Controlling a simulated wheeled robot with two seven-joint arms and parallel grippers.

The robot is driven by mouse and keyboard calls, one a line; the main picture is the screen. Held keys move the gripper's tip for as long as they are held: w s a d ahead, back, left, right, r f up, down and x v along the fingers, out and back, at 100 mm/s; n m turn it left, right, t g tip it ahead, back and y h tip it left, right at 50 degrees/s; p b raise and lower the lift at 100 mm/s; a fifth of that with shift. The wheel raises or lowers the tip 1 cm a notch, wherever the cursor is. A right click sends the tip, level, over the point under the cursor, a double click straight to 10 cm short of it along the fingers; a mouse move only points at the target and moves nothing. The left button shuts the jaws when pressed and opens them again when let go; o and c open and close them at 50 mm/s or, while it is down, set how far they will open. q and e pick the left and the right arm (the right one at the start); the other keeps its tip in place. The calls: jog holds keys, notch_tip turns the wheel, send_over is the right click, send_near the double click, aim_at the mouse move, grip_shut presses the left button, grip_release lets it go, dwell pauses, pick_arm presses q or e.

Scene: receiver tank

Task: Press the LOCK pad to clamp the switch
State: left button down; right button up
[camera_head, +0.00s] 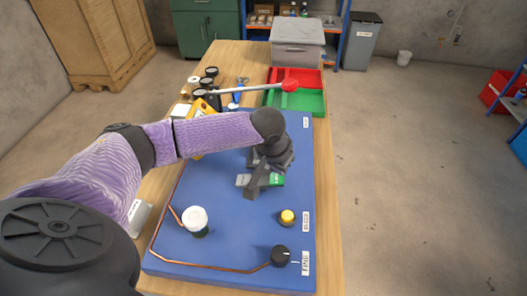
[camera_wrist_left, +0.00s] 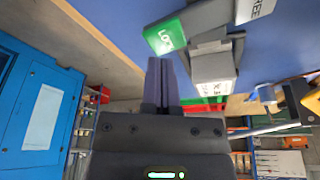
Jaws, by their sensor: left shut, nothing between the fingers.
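The green LOCK pad (camera_head: 277,180) sits on the blue board (camera_head: 240,222), partly behind my left gripper (camera_head: 254,192) in the head view. In the left wrist view the LOCK pad (camera_wrist_left: 166,37) is a green block with white lettering, just beyond the fingertips. My left gripper (camera_wrist_left: 160,62) is shut and empty, with a visible gap to the pad in that view. A grey switch body with a labelled block (camera_wrist_left: 213,72) is beside the pad. A pale FREE pad (camera_wrist_left: 256,9) is at the top. My gripper and wrist hide much of the switch in the head view. My right gripper is out of view.
A yellow button (camera_head: 287,217), a black knob (camera_head: 282,256) and a white-capped fitting (camera_head: 195,220) stand on the board. A copper pipe (camera_head: 200,264) runs along its front. Red and green trays (camera_head: 312,100) and a grey bin (camera_head: 297,42) are behind.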

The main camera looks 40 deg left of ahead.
aim_at(279, 179)
pick_arm(q)
jog(key=shift+f+b, duration=0.7)
jog(key=shift+f, duration=1.05)
notch_tip(279, 179, up, 8)
jog(key=p, duration=0.8)
jog(key=shift+f+p, duration=0.25)
jog(key=shift+p, duration=0.15)
jog(key=shift+f, duration=0.2)
